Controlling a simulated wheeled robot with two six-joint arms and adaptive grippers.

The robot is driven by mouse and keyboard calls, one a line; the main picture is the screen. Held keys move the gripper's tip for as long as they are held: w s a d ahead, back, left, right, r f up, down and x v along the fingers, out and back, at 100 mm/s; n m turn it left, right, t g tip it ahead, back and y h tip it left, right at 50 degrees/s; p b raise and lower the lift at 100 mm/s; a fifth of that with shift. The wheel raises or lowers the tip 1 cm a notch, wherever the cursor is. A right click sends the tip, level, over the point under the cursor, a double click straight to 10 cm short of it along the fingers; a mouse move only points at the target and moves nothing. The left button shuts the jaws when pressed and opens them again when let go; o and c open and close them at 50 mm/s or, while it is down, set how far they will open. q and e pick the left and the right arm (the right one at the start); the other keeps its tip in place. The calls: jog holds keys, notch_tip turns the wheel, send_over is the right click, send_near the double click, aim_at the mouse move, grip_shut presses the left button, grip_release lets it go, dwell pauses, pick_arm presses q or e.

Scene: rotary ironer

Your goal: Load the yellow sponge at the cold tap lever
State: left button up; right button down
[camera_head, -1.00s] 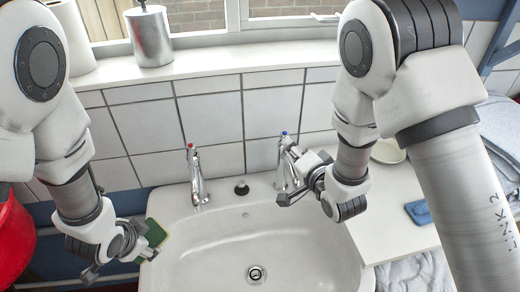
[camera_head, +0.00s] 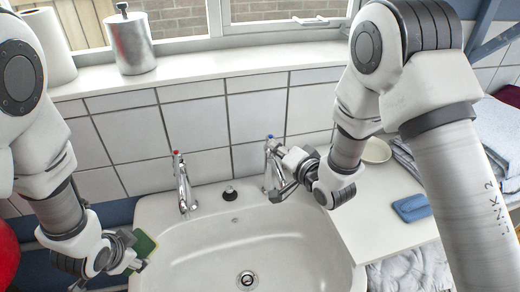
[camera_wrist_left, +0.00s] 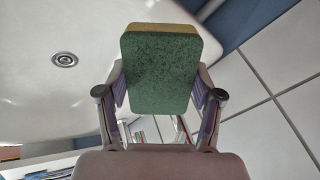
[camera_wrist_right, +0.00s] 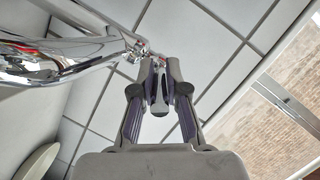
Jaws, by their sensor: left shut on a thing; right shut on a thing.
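The yellow sponge (camera_wrist_left: 160,75) is in my left gripper (camera_wrist_left: 160,95); its green scouring face fills the left wrist view, with a yellow edge at the top. In the head view the sponge (camera_head: 144,246) shows beside the sink's left rim, and my left gripper (camera_head: 130,258) is partly hidden. The cold tap (camera_head: 270,168), with a blue mark, stands at the right of the sink's back edge. My right gripper (camera_head: 287,184) is beside it. In the right wrist view the right gripper (camera_wrist_right: 160,85) is closed around a narrow chrome lever (camera_wrist_right: 159,104).
The white sink (camera_head: 300,250) has a drain in the middle and a red-marked tap (camera_head: 182,182) at the back left. A bowl (camera_head: 377,150) and a blue sponge (camera_head: 412,208) lie on the right counter. A canister (camera_head: 132,42) stands on the sill.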

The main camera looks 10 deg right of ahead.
jog(key=shift+w+d+n+g+y, duration=0.1)
jog(key=shift+d+n+g+y, duration=0.2)
jog(key=shift+n+y, duration=0.25)
jog(key=shift+d+n+g+y, duration=0.15)
jog(key=shift+n+g+y, duration=0.15)
jog(key=shift+n+y, duration=0.25)
jog(key=c, duration=1.2)
grip_release()
jog(key=shift+a, duration=0.1)
jog(key=v, duration=1.1)
jog(key=shift+s+d, duration=0.3)
jog(key=shift+s, duration=0.05)
